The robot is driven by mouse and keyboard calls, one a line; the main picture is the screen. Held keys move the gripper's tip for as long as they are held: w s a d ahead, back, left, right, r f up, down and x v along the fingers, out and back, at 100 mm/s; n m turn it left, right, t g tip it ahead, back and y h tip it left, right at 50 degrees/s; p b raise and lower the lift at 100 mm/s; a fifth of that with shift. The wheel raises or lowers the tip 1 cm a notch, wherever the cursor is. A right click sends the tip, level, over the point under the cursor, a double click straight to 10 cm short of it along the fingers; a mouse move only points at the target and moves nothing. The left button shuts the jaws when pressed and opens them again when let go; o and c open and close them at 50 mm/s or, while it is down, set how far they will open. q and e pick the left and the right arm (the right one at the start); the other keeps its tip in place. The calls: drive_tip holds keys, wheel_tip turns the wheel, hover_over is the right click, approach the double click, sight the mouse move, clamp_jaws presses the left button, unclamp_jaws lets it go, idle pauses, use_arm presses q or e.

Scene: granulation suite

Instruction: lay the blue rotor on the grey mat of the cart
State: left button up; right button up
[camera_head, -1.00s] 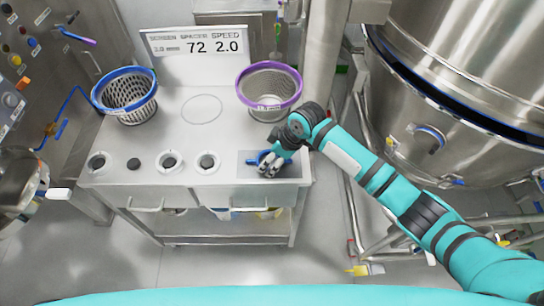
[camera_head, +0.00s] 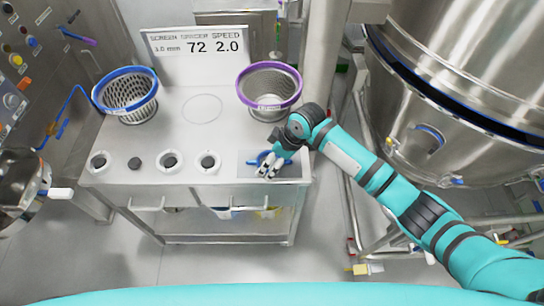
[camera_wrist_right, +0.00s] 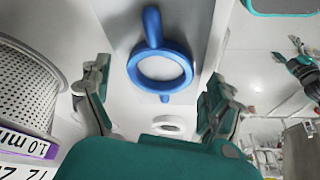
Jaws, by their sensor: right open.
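The blue rotor (camera_head: 254,162) lies on the grey mat (camera_head: 245,171) at the right front of the cart top, partly hidden by my right gripper (camera_head: 267,172). In the right wrist view the rotor (camera_wrist_right: 152,28) shows as a blue ring with a longer arm on one side and a short stub on the other. The right gripper's fingers (camera_wrist_right: 157,95) are spread wide on either side of the rotor, with a visible gap to it. The gripper is open and holds nothing.
On the cart (camera_head: 190,100) stand a blue-rimmed basket (camera_head: 127,98), a purple-rimmed basket (camera_head: 269,91) and a sign (camera_head: 196,43) at the back. Several small round pieces line the front edge left of the mat. A large steel vessel (camera_head: 460,60) stands to the right.

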drive_tip(key=v, duration=1.2)
